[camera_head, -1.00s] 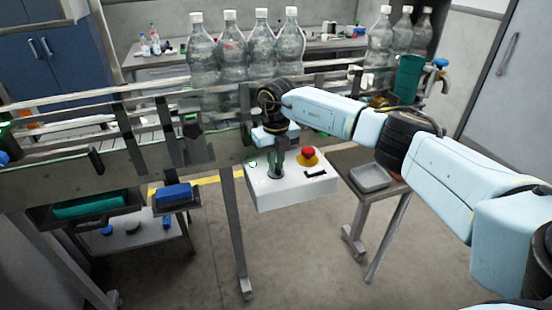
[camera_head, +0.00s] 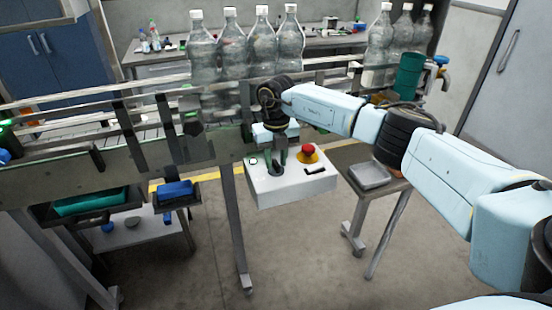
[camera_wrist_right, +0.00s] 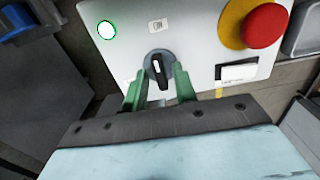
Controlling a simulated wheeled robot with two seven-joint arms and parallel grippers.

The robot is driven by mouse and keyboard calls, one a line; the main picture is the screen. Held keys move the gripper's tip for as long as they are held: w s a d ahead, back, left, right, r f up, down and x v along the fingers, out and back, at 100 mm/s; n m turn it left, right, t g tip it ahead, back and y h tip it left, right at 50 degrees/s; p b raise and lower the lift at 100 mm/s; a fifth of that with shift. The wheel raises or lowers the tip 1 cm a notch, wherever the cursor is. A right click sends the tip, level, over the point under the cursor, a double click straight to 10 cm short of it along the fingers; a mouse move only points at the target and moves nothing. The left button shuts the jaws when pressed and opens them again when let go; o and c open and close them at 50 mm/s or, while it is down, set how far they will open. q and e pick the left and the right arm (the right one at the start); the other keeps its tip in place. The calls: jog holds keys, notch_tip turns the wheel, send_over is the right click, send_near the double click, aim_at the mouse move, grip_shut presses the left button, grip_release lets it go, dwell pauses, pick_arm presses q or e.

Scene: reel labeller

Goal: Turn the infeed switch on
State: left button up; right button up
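The infeed switch (camera_wrist_right: 157,66) is a black rotary knob with a white mark on the sloping white control box (camera_head: 300,190). In the right wrist view its mark stands nearly upright. My right gripper (camera_wrist_right: 160,84) points at the knob, with one green finger on either side. The fingers are apart, with white panel showing between them; I cannot tell whether they touch the knob. In the head view the gripper (camera_head: 280,160) hides part of the switch. A round lamp (camera_wrist_right: 106,30) glows green at the panel's left. My left gripper is not in view.
A red emergency button (camera_wrist_right: 265,25) on a yellow base sits close right of the switch, above a dark slot (camera_wrist_right: 236,72). Clear bottles (camera_head: 232,50) stand on the conveyor behind my arm. A grey tray (camera_head: 370,175) lies on a side stand to the right.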

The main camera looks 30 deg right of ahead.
aim_at(276, 162)
jog(key=shift+o, duration=0.3)
notch_tip(276, 162, up, 13)
jog(key=b, duration=0.1)
jog(key=shift+r, duration=0.2)
dwell(0.5)
